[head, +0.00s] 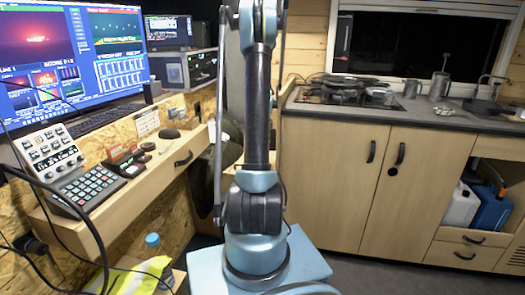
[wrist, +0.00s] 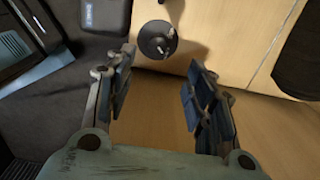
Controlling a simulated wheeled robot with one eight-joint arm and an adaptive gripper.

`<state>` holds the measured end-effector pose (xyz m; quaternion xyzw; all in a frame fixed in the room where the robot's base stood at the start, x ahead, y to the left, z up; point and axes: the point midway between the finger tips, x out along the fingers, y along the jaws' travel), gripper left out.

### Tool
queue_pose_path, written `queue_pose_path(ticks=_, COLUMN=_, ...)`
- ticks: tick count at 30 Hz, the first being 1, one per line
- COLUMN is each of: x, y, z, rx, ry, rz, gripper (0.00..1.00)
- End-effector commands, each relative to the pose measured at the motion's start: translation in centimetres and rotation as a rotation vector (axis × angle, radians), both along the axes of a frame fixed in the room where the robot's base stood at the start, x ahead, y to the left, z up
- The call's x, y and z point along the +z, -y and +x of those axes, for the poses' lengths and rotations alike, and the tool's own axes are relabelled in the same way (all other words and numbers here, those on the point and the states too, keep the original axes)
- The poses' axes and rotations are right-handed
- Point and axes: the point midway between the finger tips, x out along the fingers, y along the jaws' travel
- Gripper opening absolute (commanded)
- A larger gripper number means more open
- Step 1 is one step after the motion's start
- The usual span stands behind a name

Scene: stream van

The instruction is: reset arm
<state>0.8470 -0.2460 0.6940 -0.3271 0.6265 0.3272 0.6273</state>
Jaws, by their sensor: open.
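My gripper (wrist: 160,92) shows in the wrist view with its two blue-padded fingers spread apart and nothing between them. Beyond the fingertips are a pale wooden surface and a round dark object with a light pin-like part (wrist: 157,40), near the top middle. It stands clear of the fingers. In the head view my blue and black arm rises upright from its base in the middle of the picture, and its upper end leaves the top edge. The gripper itself is out of the head view.
In the head view, a desk (head: 120,200) with a monitor (head: 75,60), a keypad (head: 90,186) and small devices stands on the left. Wooden cabinets (head: 330,180) under a grey counter (head: 450,112) stand on the right. Blue and white canisters (head: 492,207) sit in an open niche.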

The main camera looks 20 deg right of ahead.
Motion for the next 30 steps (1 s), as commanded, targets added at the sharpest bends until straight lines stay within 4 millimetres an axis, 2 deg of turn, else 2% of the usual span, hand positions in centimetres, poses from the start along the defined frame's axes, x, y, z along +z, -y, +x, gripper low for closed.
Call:
queue_pose_path(ticks=10, x=0.0, y=0.0, z=0.0, rx=0.001, ry=0.000, rz=0.000, gripper=0.49)
queue_pose_path(ticks=14, x=0.7, y=-0.6, z=-0.5, rx=0.030, ry=0.003, rz=-0.001, gripper=0.49)
queue_pose_path(ticks=20, x=4.0, y=-3.5, z=-2.8, rx=0.188, ry=0.014, rz=-0.008, gripper=0.49)
queue_pose_path(ticks=30, x=9.5, y=-9.2, z=-8.7, rx=0.534, ry=0.040, rz=-0.027, gripper=0.49)
